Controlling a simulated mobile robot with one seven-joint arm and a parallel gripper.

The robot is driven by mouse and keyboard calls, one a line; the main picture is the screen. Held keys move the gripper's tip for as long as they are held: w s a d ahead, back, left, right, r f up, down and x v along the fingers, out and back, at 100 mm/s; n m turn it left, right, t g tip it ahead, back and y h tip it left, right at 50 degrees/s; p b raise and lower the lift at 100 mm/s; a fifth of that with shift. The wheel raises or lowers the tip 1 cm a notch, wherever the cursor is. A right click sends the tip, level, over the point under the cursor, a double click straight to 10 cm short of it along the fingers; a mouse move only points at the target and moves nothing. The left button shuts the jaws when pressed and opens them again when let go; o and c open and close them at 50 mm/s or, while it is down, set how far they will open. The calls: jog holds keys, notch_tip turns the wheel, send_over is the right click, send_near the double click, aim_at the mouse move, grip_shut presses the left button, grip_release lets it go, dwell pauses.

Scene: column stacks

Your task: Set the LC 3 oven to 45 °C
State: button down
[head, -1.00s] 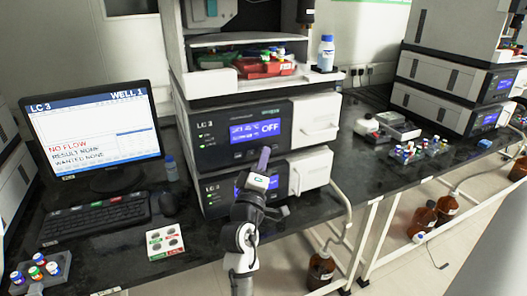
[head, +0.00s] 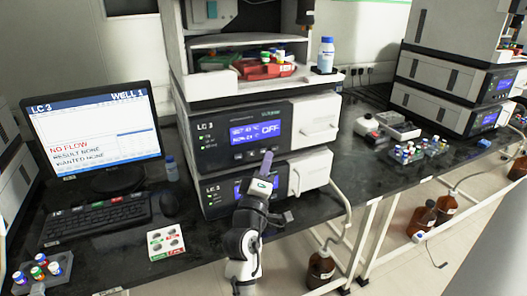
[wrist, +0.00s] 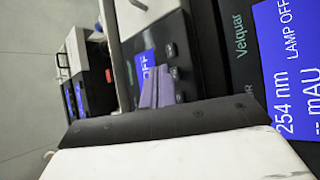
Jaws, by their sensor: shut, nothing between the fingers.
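The LC 3 oven is the upper dark-fronted module (head: 222,143) in the middle stack of the head view. Its blue display (head: 258,131) reads OFF in large letters; the small line looks like "SET 43 °C" but is blurred. A row of small buttons runs below the display. My gripper (head: 267,160) is shut and empty, its purple fingers pointing up just in front of the oven's lower front.
Below the oven is another LC 3 module, its display (wrist: 283,65) showing "254 nm, LAMP OFF" in the wrist view; my arm partly hides it in the head view. A monitor (head: 95,132), keyboard (head: 97,218) and mouse stand left. A blue-capped bottle (head: 326,55) stands above.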

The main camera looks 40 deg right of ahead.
jog(key=s+p, duration=0.1)
jog(key=s, duration=0.1)
jog(key=s+a+p, duration=0.1)
jog(key=s, duration=0.1)
jog(key=shift+s+a+p, duration=0.1)
jog(key=shift+s+p, duration=0.2)
jog(key=shift+s, duration=0.1)
dwell(0.6)
